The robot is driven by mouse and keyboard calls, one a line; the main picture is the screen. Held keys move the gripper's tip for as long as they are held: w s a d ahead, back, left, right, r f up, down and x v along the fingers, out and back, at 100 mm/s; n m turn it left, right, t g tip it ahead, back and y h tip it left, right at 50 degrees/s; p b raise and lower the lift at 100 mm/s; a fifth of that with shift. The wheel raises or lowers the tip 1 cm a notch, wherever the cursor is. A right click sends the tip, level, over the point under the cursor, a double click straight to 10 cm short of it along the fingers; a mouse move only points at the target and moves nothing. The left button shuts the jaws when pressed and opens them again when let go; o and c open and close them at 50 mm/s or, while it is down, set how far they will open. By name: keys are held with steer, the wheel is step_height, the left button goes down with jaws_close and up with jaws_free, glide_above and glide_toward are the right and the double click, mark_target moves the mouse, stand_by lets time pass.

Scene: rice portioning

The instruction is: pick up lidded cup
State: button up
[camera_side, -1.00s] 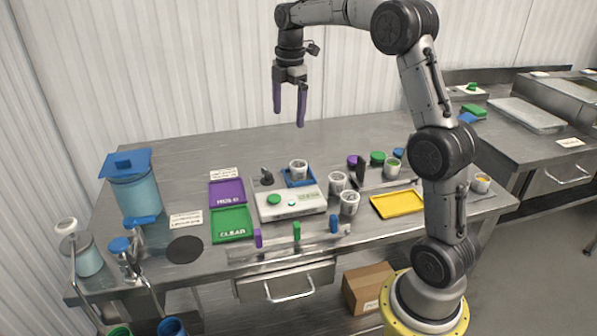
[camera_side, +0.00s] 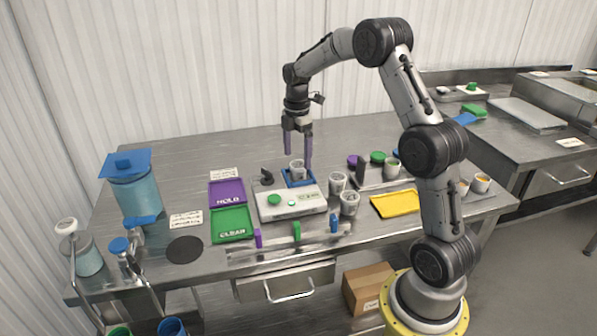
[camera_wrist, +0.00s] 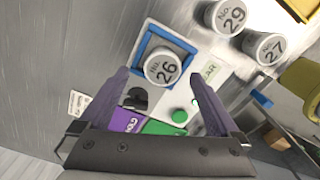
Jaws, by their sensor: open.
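A white lidded cup (camera_side: 297,168) stands in the blue square holder (camera_side: 291,183) on the scale. In the wrist view the lid of this cup (camera_wrist: 163,67) reads "No. 26". My gripper (camera_side: 298,161) is open and points down, with its purple fingers around and just above the cup's level. In the wrist view my gripper (camera_wrist: 160,80) shows one finger on each side below the cup, and nothing is held. Two more lidded cups, No. 29 (camera_wrist: 226,17) and No. 27 (camera_wrist: 264,48), stand to the right.
The white scale (camera_side: 291,203) has a green button. The purple HOLD tray (camera_side: 227,193) and green CLEAR tray (camera_side: 232,225) lie left of it. A yellow tray (camera_side: 397,204) lies to the right. A blue-lidded container (camera_side: 135,190) stands at the far left. The back of the table is clear.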

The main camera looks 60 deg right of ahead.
mark_target(298, 164)
steer(key=f, duration=0.4)
steer(key=shift+s, duration=0.25)
steer(key=c, duration=1.5)
steer(key=shift+o, duration=0.2)
